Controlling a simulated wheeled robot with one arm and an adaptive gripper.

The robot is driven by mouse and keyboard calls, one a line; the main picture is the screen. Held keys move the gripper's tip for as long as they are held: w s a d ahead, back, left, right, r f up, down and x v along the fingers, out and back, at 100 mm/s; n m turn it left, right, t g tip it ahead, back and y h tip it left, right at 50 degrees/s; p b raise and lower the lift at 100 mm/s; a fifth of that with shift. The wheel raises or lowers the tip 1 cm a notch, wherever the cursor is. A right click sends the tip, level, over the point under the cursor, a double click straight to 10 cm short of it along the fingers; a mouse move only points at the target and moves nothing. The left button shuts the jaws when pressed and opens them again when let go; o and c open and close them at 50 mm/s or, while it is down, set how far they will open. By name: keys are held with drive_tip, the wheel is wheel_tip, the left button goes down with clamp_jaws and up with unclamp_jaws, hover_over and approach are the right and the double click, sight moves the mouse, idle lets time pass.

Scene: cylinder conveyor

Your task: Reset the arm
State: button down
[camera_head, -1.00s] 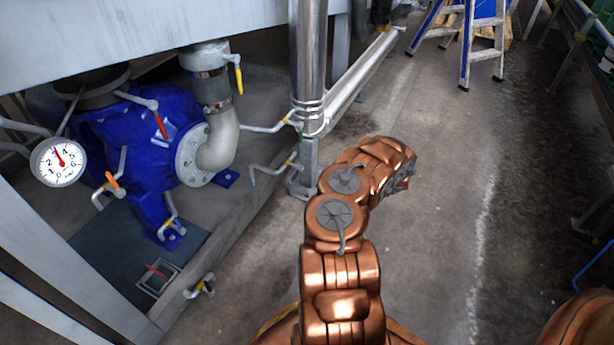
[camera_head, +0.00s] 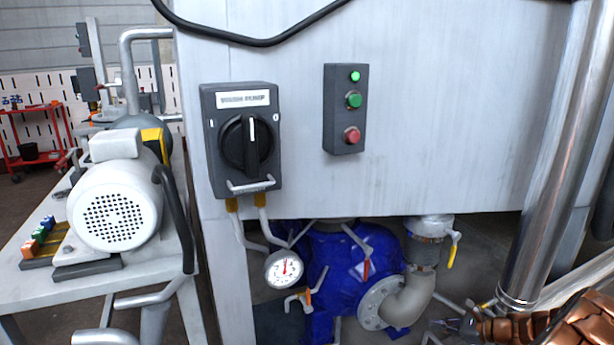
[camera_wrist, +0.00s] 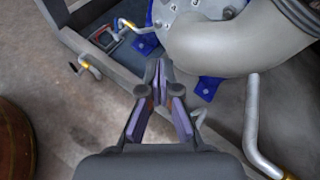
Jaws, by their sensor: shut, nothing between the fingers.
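My gripper (camera_wrist: 157,88) shows in the wrist view with its two dark fingers together at the tips and nothing between them. It points toward the floor beside the blue pump's base, with the thick grey pipe elbow (camera_wrist: 238,42) to the upper right. In the head view only part of my copper arm shows, at the lower right corner; I cannot make out the fingers clearly there.
A grey cabinet wall (camera_head: 420,140) carries a rotary switch box (camera_head: 241,140) and a button box (camera_head: 346,108). Below are a blue pump (camera_head: 345,265) and a gauge (camera_head: 284,268). A motor (camera_head: 115,205) stands left. A steel column (camera_head: 550,160) rises near my arm.

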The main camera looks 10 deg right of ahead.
drive_tip(key=s+a+r+n+g+y+p, duration=0.1)
drive_tip(key=s+a+r+n+g+p, duration=0.15)
drive_tip(key=a+r, duration=0.55)
drive_tip(key=s+a+r+n+g+p, duration=0.2)
drive_tip(key=a+r+n+p, duration=0.15)
drive_tip(key=a+r, duration=0.4)
drive_tip(key=s+a+r+n+g+y+p, duration=0.1)
drive_tip(key=s+a+r+n+g+p, duration=0.2)
drive_tip(key=a+r, duration=0.55)
drive_tip(key=s+a+r+n+g+h+p, duration=0.3)
drive_tip(key=s+a+r+n+p, duration=0.45)
drive_tip(key=s+r, duration=0.4)
drive_tip(key=s+d+r+n+h+p, duration=0.2)
drive_tip(key=s+r, duration=0.5)
drive_tip(key=s, duration=0.4)
drive_tip(key=s+d+r+n+h+p, duration=0.3)
drive_tip(key=s+r+n+h+p, duration=0.2)
drive_tip(key=s+p, duration=0.4)
drive_tip(key=shift+s+r+h, duration=0.4)
drive_tip(key=shift+s+r, duration=0.45)
drive_tip(key=shift+s, duration=0.15)
drive_tip(key=shift+n+g, duration=0.25)
